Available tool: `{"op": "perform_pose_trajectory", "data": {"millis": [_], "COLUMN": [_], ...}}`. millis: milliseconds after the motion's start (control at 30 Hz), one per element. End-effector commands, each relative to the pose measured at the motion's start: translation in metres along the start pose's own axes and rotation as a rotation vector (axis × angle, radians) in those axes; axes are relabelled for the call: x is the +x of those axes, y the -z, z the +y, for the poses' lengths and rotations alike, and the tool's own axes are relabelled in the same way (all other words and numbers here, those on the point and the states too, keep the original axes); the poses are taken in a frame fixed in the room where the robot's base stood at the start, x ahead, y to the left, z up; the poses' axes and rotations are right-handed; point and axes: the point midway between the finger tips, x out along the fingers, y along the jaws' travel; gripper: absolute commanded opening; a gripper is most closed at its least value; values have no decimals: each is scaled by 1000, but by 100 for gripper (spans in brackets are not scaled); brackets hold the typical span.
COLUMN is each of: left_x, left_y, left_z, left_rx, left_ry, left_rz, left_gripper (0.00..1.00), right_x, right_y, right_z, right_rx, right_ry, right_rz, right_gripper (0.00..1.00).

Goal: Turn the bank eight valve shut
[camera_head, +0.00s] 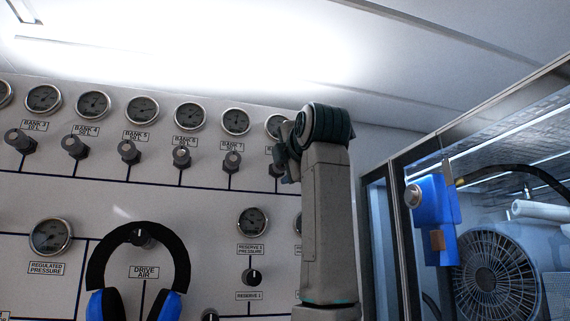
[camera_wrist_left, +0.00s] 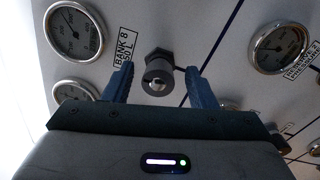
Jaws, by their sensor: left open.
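The bank eight valve (camera_wrist_left: 158,76) is a dark round knob with a bright face, on the light panel beside the BANK 8 label (camera_wrist_left: 125,47). My left gripper (camera_wrist_left: 160,68) is open, with one blue-grey finger on each side of the knob in the left wrist view. I see a gap on both sides, and I cannot tell how deep the knob sits between the fingers. In the head view my left gripper (camera_head: 287,158) is at the right end of the valve row, and it mostly hides this valve, its label and part of its gauge (camera_head: 276,125). My right gripper is not in view.
Other bank valves, such as bank seven (camera_head: 232,161), line the panel to the left under gauges. Blue and black headphones (camera_head: 138,229) hang lower left. The reserve knob (camera_head: 252,276) is below. A glass-fronted cabinet with a blue box (camera_head: 434,218) and a fan (camera_head: 490,265) stands right.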

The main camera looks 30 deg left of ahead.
Motion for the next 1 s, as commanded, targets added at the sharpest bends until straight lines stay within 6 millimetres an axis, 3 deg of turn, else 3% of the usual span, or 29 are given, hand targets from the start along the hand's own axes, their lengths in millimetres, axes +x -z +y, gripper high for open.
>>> {"op": "perform_pose_trajectory", "data": {"millis": [167,633,1000], "left_x": [-9,-94,-108], "left_y": [0,0,0], "left_z": [-1,-2,0], "left_rx": [-1,-1,0], "left_ry": [-2,-1,0], "left_rz": [-2,-2,1], "left_gripper": [52,52,52], "right_x": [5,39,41], "right_y": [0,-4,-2], "right_z": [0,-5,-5], "right_rx": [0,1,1], "right_ry": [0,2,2], "right_rz": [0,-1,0], "right_gripper": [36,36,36]}}
